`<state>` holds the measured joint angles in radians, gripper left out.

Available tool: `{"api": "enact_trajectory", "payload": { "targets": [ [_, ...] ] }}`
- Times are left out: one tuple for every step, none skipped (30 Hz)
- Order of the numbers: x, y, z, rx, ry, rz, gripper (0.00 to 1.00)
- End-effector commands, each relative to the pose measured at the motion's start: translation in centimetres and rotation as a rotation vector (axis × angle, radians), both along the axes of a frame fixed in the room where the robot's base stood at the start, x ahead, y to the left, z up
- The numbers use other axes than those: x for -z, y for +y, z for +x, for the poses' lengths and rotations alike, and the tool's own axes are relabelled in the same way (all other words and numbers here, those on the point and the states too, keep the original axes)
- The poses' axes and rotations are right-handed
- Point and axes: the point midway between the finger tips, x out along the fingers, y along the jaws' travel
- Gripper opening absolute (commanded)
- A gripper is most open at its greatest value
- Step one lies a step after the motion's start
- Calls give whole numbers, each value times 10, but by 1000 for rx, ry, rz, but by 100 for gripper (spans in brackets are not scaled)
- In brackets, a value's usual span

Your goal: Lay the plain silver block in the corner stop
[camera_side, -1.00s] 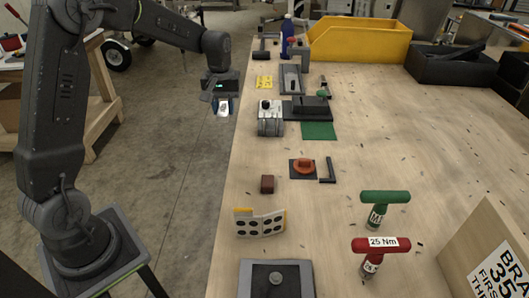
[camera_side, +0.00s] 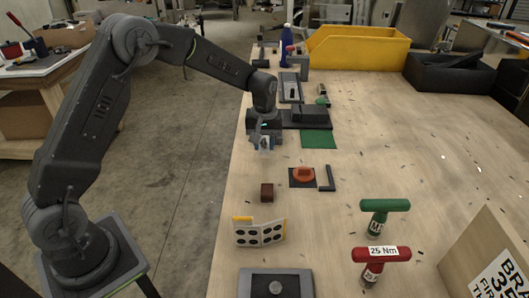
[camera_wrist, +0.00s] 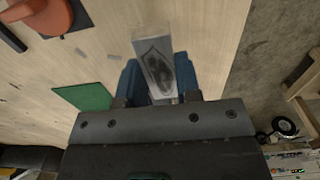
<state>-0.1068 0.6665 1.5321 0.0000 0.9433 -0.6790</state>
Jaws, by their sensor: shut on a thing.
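My gripper (camera_side: 264,138) is shut on a silver block (camera_side: 265,149), held over the left part of the bench. In the wrist view the block (camera_wrist: 157,62) sticks out between the blue fingertips (camera_wrist: 159,84). Its face shows a dark patch; I cannot tell whether this is a marking or a reflection. A dark L-shaped piece (camera_side: 329,178), which looks like the corner stop, lies on the wood nearer the camera and to the right of my gripper. Part of it shows at the upper left of the wrist view (camera_wrist: 12,38). The block is apart from it.
An orange round part (camera_side: 304,174) on a dark square lies just left of the L-shaped piece. A green mat (camera_side: 318,143) and a black fixture (camera_side: 305,117) are close to my gripper. A brown block (camera_side: 267,192) and a dotted plate (camera_side: 259,232) stand nearer.

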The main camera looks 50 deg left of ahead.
Motion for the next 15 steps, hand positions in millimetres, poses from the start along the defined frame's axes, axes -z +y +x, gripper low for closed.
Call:
{"api": "enact_trajectory", "payload": {
  "targets": [
    [2,-1,1,0,-1,0,5],
    [3,-1,1,0,0,0,5],
    [6,-1,1,0,0,0,5],
    [10,-1,1,0,1,0,5],
    [14,-1,0,0,3,0,5],
    [20,-1,0,0,2,-1,5],
    [24,-1,0,0,2,-1,5],
    [28,-1,0,0,2,-1,5],
    [33,-1,1,0,1,0,5],
    [35,-1,1,0,1,-1,5],
    [37,-1,1,0,0,0,5],
    [37,-1,1,0,-1,0,5],
    [37,-1,1,0,-1,0,5],
    [36,-1,1,0,-1,0,5],
    [36,-1,1,0,-1,0,5]
  ]
}}
